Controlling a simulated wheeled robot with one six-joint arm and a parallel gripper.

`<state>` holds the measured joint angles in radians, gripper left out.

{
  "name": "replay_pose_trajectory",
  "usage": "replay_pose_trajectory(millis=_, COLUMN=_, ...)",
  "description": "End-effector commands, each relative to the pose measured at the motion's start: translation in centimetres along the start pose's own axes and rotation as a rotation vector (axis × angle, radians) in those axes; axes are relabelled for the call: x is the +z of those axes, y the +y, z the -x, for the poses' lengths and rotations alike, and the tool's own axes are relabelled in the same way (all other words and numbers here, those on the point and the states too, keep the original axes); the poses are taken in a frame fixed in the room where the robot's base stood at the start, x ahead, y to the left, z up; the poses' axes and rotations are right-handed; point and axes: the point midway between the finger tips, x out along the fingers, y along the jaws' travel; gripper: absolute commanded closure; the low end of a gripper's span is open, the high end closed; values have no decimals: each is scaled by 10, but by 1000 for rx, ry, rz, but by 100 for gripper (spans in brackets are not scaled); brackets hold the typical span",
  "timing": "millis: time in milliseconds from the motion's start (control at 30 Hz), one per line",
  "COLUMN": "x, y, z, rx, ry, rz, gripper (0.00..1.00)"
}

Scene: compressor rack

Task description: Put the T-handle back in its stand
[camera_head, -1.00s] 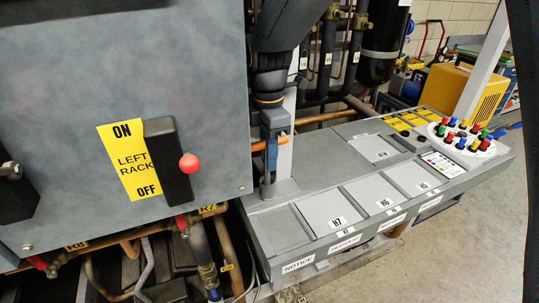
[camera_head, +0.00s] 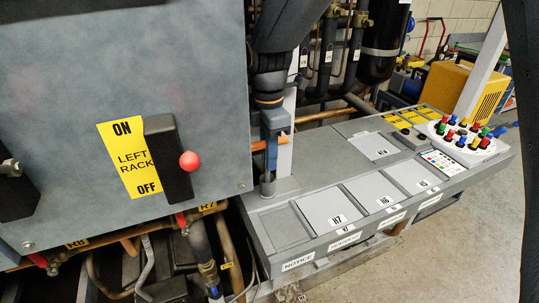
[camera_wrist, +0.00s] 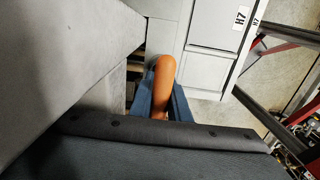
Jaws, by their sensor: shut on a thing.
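The orange T-handle (camera_head: 285,139) is held crosswise in my gripper (camera_head: 270,136) in the head view, its bar showing on both sides of the blue fingers. In the wrist view, the orange bar of the T-handle (camera_wrist: 164,76) lies between the two blue fingers of my gripper (camera_wrist: 163,100). I cannot make out the stand separately. I cannot tell whether the stem's lower end is in it or only in front of it.
The grey cabinet with the LEFT RACK switch (camera_head: 170,158) stands close on the left. The bench has panels marked H7 (camera_head: 328,210) and H6, and a tray of coloured knobs (camera_head: 466,134) at its far right. A white post (camera_head: 285,160) stands behind my gripper.

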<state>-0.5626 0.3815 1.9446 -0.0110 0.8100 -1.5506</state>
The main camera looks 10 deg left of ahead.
Motion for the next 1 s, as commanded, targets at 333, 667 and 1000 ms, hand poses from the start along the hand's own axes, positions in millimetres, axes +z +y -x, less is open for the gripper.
replay_pose_trajectory(millis=333, x=0, y=0, z=0, rx=0, ry=0, rz=0, gripper=62)
replay_pose_trajectory(millis=667, x=0, y=1, z=10, rx=2, ry=0, rz=0, gripper=62)
replay_pose_trajectory(millis=1000, x=0, y=2, z=62, rx=4, ry=0, rz=0, gripper=62)
